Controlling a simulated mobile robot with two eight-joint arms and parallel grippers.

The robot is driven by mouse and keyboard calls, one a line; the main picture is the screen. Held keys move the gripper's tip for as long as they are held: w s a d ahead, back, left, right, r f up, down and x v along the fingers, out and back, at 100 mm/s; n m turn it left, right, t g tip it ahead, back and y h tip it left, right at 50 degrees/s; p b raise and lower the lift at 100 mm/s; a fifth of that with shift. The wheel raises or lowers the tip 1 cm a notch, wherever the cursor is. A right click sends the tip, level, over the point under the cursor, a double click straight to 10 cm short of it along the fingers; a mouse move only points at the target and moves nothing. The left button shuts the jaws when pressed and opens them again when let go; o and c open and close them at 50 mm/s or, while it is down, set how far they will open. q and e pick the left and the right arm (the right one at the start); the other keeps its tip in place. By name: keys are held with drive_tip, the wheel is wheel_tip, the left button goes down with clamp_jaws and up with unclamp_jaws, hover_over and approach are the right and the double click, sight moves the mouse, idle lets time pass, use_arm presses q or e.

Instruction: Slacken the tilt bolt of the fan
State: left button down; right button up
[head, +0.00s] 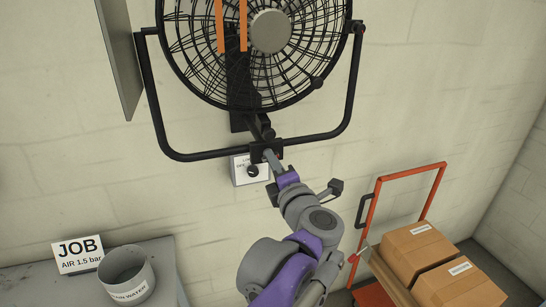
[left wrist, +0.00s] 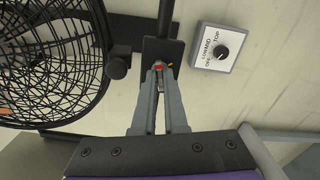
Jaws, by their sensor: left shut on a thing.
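The black wire fan (head: 268,32) hangs in a dark U-shaped yoke on the wall at the top of the head view. It also shows at the left of the left wrist view (left wrist: 45,60). A small dark bracket plate (head: 262,149) sits at the bottom middle of the yoke. My left gripper (head: 272,158) reaches up to this plate. In the left wrist view its fingertips (left wrist: 159,72) are close together in front of the plate, shut on the small tilt bolt, which the fingers mostly hide. Small orange-red marks show beside the tips. My right gripper is not in view.
A switch box with a black knob (left wrist: 220,51) is on the wall right beside the plate. A grey bench (head: 155,270) at lower left bears a JOB sign (head: 78,254) and a grey pot (head: 127,275). An orange-handled trolley (head: 369,225) with cartons (head: 418,250) stands at lower right.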

use_arm(q)
drive_tip(key=shift+n+p, duration=1.95)
drive_tip(key=shift+n, duration=5.15)
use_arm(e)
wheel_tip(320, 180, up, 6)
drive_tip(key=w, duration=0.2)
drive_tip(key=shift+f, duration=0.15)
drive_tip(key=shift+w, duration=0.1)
use_arm(q)
drive_tip(key=c, duration=1)
unclamp_jaws()
drive_tip(key=shift+o, duration=0.2)
